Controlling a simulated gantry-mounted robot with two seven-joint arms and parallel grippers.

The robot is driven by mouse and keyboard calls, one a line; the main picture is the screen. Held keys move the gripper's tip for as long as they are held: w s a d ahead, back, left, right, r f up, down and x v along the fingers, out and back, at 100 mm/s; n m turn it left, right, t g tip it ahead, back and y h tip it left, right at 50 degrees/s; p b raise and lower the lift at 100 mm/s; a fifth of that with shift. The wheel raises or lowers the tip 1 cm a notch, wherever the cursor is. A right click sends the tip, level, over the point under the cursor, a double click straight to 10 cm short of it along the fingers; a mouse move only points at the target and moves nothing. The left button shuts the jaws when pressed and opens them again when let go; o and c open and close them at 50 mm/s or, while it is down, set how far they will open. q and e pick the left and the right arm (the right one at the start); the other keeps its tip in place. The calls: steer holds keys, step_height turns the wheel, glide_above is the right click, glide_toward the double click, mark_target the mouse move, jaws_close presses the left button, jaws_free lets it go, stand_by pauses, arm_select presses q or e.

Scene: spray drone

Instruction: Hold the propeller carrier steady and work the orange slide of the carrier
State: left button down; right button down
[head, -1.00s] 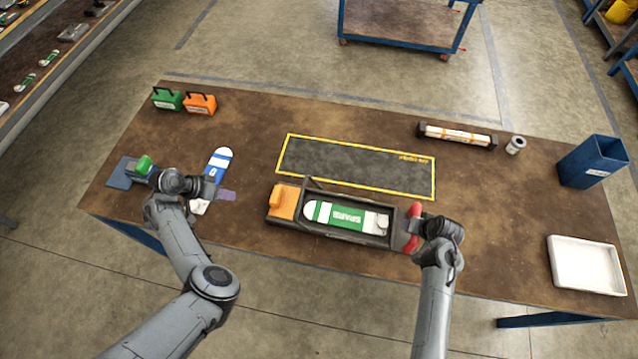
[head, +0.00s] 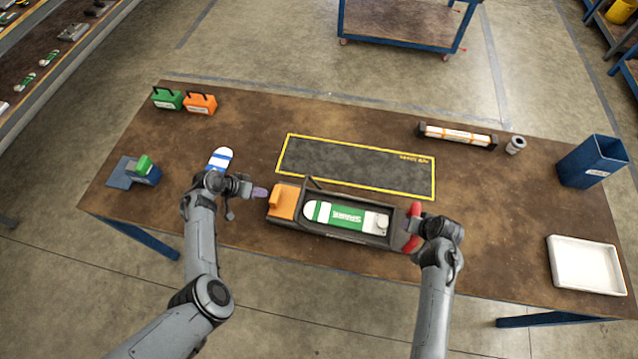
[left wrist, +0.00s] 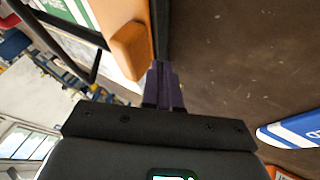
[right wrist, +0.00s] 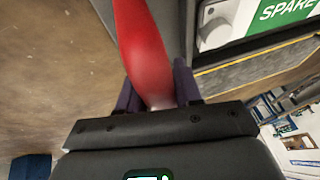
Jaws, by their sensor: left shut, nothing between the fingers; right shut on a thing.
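The propeller carrier (head: 330,238) is a dark open tray lying on the table in the head view. It holds a white and green propeller piece marked SPARE (head: 340,216). Its orange slide (head: 283,203) is at the left end; it also shows in the left wrist view (left wrist: 128,45). A red handle (head: 413,226) is at the right end. My right gripper (right wrist: 158,88) is shut on that red handle. My left gripper (head: 262,192) is shut and empty, its fingertips just left of the orange slide; in the left wrist view they look close to it, contact unclear.
A blue and white piece (head: 221,158) lies behind my left wrist. A yellow-edged dark mat (head: 355,168) lies behind the carrier. A blue bin (head: 592,162), a white tray (head: 587,266) and a long rack (head: 457,135) are to the right. Green (head: 167,99) and orange (head: 200,103) boxes stand back left.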

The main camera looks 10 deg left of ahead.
arm_select(q)
steer(key=shift+d, duration=0.7)
glide_toward(294, 200)
steer(key=x, duration=0.4)
steer(key=shift+d+f, duration=0.1)
steer(key=shift+f, duration=0.05)
arm_select(e)
steer(key=shift+a, duration=0.1)
arm_select(q)
steer(key=a, duration=0.4)
steer(key=shift+w+a, duration=0.2)
steer(key=shift+a, duration=0.2)
steer(key=v, duration=1)
steer(key=shift+d, duration=0.2)
